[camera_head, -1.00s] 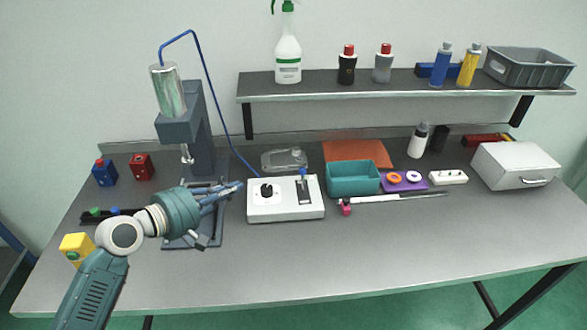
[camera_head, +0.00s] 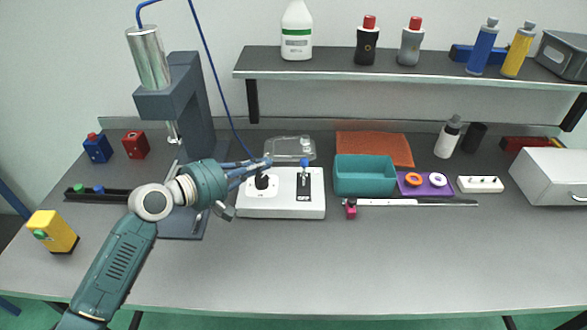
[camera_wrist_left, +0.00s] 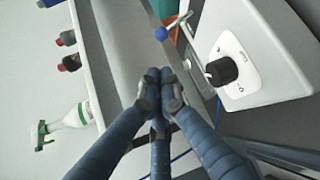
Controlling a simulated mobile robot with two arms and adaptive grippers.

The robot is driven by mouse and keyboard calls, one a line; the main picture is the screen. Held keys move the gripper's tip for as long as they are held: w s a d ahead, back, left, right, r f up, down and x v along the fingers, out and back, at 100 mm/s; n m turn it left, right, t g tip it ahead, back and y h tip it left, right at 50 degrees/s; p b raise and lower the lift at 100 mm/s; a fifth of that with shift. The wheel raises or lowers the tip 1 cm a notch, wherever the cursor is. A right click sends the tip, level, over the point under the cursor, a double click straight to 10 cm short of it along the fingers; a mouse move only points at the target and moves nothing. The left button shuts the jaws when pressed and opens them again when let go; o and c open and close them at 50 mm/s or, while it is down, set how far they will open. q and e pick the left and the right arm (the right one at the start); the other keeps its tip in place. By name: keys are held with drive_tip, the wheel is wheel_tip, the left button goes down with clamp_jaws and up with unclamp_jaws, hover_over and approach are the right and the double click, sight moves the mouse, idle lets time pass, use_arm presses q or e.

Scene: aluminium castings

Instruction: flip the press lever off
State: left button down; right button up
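The press lever (camera_head: 304,172) has a blue ball knob and stands up from a dark slot plate on the right part of the white control box (camera_head: 280,208). In the left wrist view the lever's blue knob (camera_wrist_left: 161,33) is beyond the fingertips, on a metal stem. My left gripper (camera_head: 264,163) is above the back left part of the box, left of the lever and apart from it. In the left wrist view its fingertips (camera_wrist_left: 160,86) are together with nothing between them. My right gripper is out of view.
A black rotary knob (camera_head: 262,183) is on the box's left part, close to my fingers. The press (camera_head: 185,100) stands behind my left arm. A teal bin (camera_head: 365,176) is right of the box, and a clear container (camera_head: 290,148) lies behind it. The front table is clear.

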sight(304, 173)
use_arm(q)
wheel_tip(304, 173, down, 2)
drive_tip(key=shift+w+d+f+b, duration=0.1)
drive_tip(key=shift+f+b, duration=0.15)
drive_tip(key=shift+b, duration=0.45)
drive_tip(key=shift+f, duration=0.1)
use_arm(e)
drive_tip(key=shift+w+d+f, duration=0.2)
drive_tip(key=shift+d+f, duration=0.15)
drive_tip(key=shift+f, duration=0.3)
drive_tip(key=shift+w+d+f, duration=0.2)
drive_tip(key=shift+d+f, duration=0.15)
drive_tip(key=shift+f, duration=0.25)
use_arm(q)
drive_tip(key=shift+w+d, duration=0.3)
drive_tip(key=p+x, duration=0.1)
drive_tip(key=x, duration=0.8)
drive_tip(key=shift+f, duration=0.1)
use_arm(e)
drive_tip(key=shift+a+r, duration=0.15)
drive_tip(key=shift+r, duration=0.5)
